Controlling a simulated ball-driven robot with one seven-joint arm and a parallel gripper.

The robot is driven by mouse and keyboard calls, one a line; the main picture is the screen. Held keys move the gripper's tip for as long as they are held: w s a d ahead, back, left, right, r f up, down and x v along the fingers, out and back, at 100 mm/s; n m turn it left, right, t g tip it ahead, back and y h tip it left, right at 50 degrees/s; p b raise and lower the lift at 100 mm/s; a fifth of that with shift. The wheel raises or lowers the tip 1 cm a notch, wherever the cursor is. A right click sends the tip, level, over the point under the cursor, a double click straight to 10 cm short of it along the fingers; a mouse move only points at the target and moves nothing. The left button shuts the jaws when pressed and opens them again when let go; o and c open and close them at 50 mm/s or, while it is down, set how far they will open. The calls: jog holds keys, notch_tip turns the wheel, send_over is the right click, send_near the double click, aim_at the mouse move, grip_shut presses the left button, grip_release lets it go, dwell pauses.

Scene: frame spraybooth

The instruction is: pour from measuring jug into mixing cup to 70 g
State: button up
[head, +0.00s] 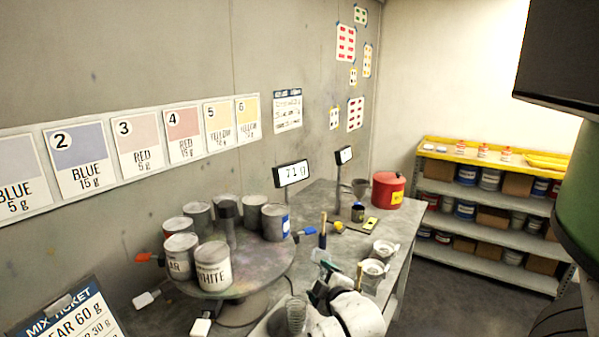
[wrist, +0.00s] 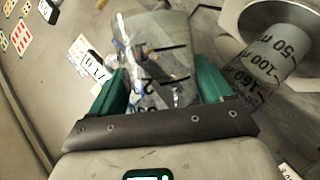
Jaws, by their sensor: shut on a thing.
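My gripper (head: 320,287) is over the near part of the bench. In the wrist view its green fingers (wrist: 160,84) are shut on a clear vessel with dark marks, which I take for the measuring jug (wrist: 163,45). The jug shows as a small clear shape in the head view (head: 323,257); its contents and tilt are hard to tell. To its right in the wrist view is a clear cylinder marked in ml with a broad pale flange, possibly the mixing cup (wrist: 262,68). A lit display (head: 292,173) stands behind; its digits are too blurred to read surely.
A round turntable (head: 250,262) with several paint cans is left of my gripper. Two pale flanged cups (head: 374,268) (head: 384,249) stand on the bench to the right. A red can (head: 388,190) stands at the far end. A shelf (head: 484,235) is beyond the open floor.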

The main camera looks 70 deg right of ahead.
jog(key=shift+s+d+r+m+y+p, duration=0.15)
jog(key=shift+m+y+p, duration=0.15)
jog(key=shift+p, duration=0.55)
jog(key=shift+d+m+t+y, duration=0.15)
jog(key=shift+m+t+y, duration=0.15)
jog(key=shift+m, duration=0.3)
jog(key=shift+s, duration=0.1)
jog(key=shift+m, duration=0.3)
jog(key=shift+s+d+f+m+t+y, duration=0.2)
jog(key=shift+f+m+t+y, duration=0.1)
jog(key=shift+m+y, duration=0.2)
jog(key=shift+s+d+f+m+t+y, duration=0.1)
jog(key=shift+d+f+m+t+y, duration=0.1)
jog(key=shift+f+m+t+y, duration=0.3)
jog(key=shift+r, duration=0.2)
jog(key=s+d+r+m+y, duration=0.1)
jog(key=s+d+r+m, duration=0.1)
jog(key=s+d+r, duration=0.1)
jog(key=shift+s+d+r+m+t, duration=0.3)
jog(key=shift+s+d+r+t, duration=0.15)
jog(key=shift+d, duration=0.4)
jog(key=shift+r, duration=0.15)
